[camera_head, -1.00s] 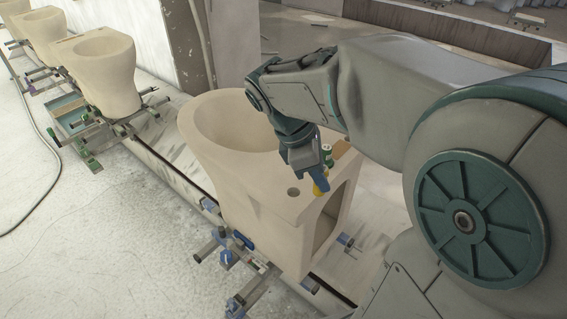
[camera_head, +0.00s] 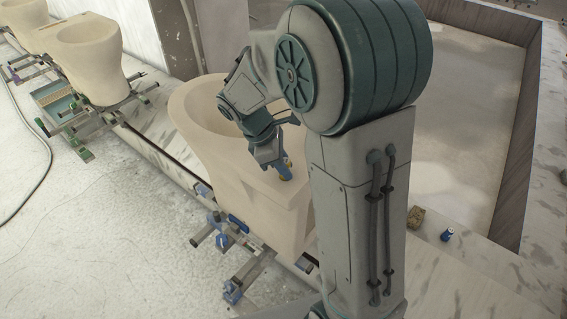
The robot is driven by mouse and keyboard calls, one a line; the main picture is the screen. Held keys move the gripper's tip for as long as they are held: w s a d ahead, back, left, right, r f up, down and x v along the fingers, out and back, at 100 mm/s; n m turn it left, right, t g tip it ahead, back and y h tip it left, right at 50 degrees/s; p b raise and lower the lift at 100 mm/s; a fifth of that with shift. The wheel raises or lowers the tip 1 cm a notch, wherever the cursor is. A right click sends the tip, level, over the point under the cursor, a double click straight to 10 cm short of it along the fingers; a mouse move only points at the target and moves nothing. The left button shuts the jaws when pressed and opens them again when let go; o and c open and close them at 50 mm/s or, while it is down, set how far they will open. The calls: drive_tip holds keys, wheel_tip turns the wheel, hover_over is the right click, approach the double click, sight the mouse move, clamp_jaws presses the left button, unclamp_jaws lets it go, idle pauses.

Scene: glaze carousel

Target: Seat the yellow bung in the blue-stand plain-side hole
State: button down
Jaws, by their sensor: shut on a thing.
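The cream toilet casting (camera_head: 270,215) on the blue-clamped stand (camera_head: 238,238) stands in the middle of the head view. My gripper (camera_head: 284,169) points down over its flat rear ledge and is shut. Only a small bit of yellow, the yellow bung (camera_head: 287,177), shows at the fingertips, close to the ledge. I cannot tell whether the bung touches the ledge or sits in a hole. A small dark mark, seemingly a hole (camera_head: 264,178), shows left of the fingers. My arm hides the right part of the ledge.
More castings (camera_head: 90,55) on stands with green clamps (camera_head: 85,153) line up at the back left. A brown block (camera_head: 416,217) and a blue can (camera_head: 447,235) lie on the right walkway beside a walled basin. The left floor is clear, apart from a hose.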

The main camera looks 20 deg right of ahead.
drive_tip(key=shift+f, duration=0.2)
drive_tip(key=c, duration=1.2)
unclamp_jaws()
drive_tip(key=shift+r, duration=0.1)
drive_tip(key=v, duration=1.2)
drive_tip(key=s+d+f+m+t+y, duration=0.1)
drive_tip(key=s+d+m+t+y, duration=0.1)
drive_tip(key=s+m, duration=0.5)
drive_tip(key=s+d+f+m+t+y, duration=0.2)
drive_tip(key=s+d+m, duration=0.1)
drive_tip(key=s+m, duration=0.4)
drive_tip(key=shift+s+m+t+y, duration=0.3)
drive_tip(key=shift+s+m+y, duration=0.1)
drive_tip(key=shift+s, duration=0.65)
